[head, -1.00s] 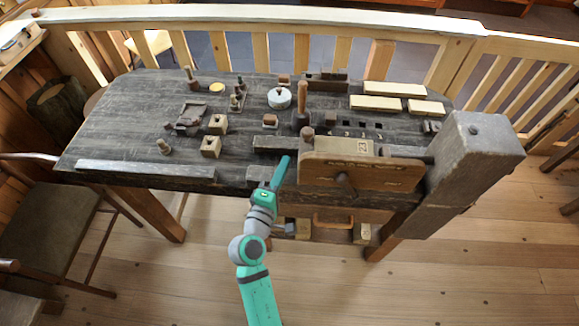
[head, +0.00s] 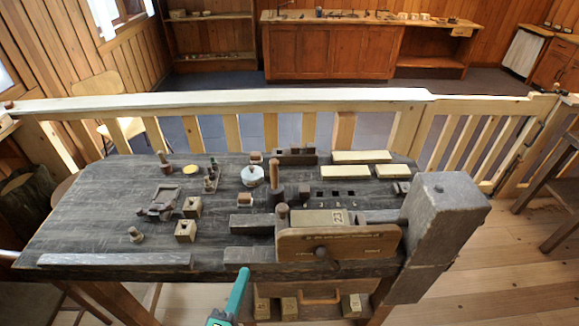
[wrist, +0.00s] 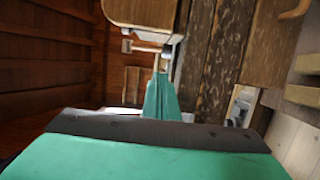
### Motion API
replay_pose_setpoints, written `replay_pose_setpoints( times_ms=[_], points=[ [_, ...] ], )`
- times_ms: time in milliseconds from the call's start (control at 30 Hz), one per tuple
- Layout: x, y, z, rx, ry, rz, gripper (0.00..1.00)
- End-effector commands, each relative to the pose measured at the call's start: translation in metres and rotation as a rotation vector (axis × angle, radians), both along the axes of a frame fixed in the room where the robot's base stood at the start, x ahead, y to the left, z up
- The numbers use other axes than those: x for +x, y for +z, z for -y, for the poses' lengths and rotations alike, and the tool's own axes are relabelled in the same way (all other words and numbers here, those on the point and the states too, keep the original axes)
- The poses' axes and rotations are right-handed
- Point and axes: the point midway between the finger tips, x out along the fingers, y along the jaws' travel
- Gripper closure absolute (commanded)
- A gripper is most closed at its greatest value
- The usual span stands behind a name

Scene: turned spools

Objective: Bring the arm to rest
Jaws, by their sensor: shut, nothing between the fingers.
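My gripper (head: 242,277) is the slim teal end of the arm at the bottom of the head view, just in front of the workbench's front edge and left of the wooden vise board. In the wrist view my gripper (wrist: 160,88) points away from the camera, its fingers together with nothing between them. The rest of my arm is mostly below the head picture.
The dark workbench (head: 100,215) carries several small blocks, a white round pot (head: 252,176) and pale boards (head: 361,157). The vise board (head: 340,243) stands at its front, beside a thick grey post (head: 445,215). A railing (head: 260,102) runs behind.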

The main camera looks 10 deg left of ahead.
Motion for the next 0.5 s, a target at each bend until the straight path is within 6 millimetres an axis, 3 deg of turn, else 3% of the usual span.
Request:
replay_pose_setpoints(
  times_ms=[167,333,500],
  points=[
    [-0.002,-0.009,0.006,0.017,0.007,-0.022,1.00],
    [-0.020,-0.050,0.031,0.135,0.046,-0.127,1.00],
    [-0.057,-0.090,0.060,0.356,0.080,-0.249,1.00]
  ],
)
